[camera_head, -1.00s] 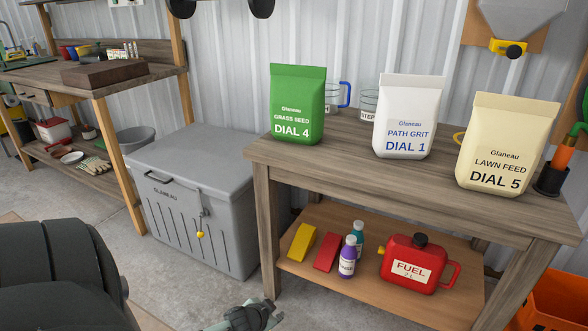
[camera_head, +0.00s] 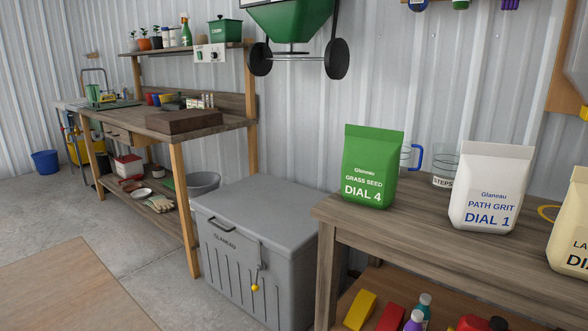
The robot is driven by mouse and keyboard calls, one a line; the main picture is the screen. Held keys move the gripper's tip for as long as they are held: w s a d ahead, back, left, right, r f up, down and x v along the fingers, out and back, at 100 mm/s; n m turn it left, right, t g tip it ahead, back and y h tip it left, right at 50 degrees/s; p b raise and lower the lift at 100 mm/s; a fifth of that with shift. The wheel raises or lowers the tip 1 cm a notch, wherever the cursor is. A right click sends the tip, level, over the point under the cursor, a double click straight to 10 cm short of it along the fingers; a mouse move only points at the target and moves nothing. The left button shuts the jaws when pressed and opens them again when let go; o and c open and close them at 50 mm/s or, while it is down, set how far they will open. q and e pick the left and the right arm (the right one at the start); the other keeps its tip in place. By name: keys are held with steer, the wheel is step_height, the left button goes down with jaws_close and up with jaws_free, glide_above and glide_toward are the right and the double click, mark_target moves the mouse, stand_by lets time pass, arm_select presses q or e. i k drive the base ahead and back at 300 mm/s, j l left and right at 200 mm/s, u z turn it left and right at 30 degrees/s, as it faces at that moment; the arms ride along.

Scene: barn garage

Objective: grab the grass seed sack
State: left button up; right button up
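The green grass seed sack (camera_head: 370,168), marked "GRASS SEED DIAL 4", stands upright near the left end of the wooden table (camera_head: 425,222). A clear measuring jug with a blue handle (camera_head: 417,156) is partly hidden behind it. The white path grit sack (camera_head: 489,188), marked "DIAL 1", stands to its right. Neither of my grippers shows in this view.
A pale lawn feed sack (camera_head: 572,225) is cut off at the right edge. A grey lidded chest (camera_head: 262,240) stands left of the table. A workbench (camera_head: 200,131) stands further left. Open floor and a brown mat (camera_head: 75,285) lie at the lower left.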

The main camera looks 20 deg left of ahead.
mark_target(370, 162)
steer(key=i+l+u, duration=0.2)
steer(key=u, duration=0.25)
steer(key=i+l+u, duration=0.1)
steer(key=l+u, duration=0.35)
steer(key=j, duration=0.1)
